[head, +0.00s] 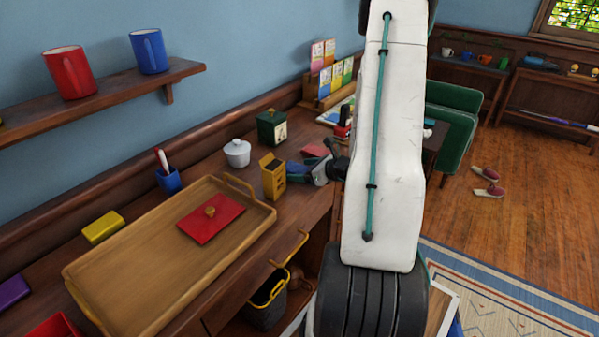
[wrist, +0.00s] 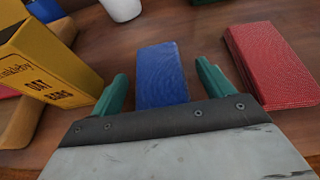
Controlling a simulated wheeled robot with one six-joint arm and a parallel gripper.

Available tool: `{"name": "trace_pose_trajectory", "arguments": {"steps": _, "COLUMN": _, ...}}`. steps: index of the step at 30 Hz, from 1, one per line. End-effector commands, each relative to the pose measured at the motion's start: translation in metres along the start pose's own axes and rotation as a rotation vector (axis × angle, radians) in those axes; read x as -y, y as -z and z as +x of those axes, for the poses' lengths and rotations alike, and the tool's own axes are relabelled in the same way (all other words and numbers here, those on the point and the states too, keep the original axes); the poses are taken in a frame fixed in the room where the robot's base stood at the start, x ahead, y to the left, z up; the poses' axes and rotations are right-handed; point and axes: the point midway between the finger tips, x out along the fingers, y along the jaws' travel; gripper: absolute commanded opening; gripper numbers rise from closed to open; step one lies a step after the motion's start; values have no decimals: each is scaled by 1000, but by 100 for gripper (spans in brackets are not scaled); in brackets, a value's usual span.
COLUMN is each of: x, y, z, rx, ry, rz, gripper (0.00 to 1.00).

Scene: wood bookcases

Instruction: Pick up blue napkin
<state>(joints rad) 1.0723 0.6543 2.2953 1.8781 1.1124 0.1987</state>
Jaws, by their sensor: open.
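The blue napkin (wrist: 163,82) is a flat, folded rectangle lying on the wooden desktop. In the wrist view it lies ahead of my gripper (wrist: 162,68), and its near end shows between the two green fingers, which are apart with nothing held. I cannot tell the fingers' height over the desktop. In the head view the blue napkin (head: 294,167) lies just right of the yellow box, and my gripper is beside it, partly hidden by my white arm.
A yellow oat bars box (wrist: 52,62) stands close on the left, and a red folded napkin (wrist: 272,62) lies on the right. A white lidded pot (head: 237,153) and green box (head: 272,127) stand behind. A wooden tray (head: 130,300) lies to the left.

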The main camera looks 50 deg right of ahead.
Motion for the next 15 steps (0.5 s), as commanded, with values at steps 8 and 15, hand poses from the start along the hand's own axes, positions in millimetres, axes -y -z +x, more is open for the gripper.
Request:
{"name": "trace_pose_trajectory", "arguments": {"steps": 8, "x": 0, "y": 0, "z": 0, "rx": 0, "ry": 0, "rz": -1, "gripper": 36}}
{"name": "trace_pose_trajectory", "arguments": {"steps": 15, "x": 0, "y": 0, "z": 0, "rx": 0, "ry": 0, "rz": -1, "gripper": 32}}
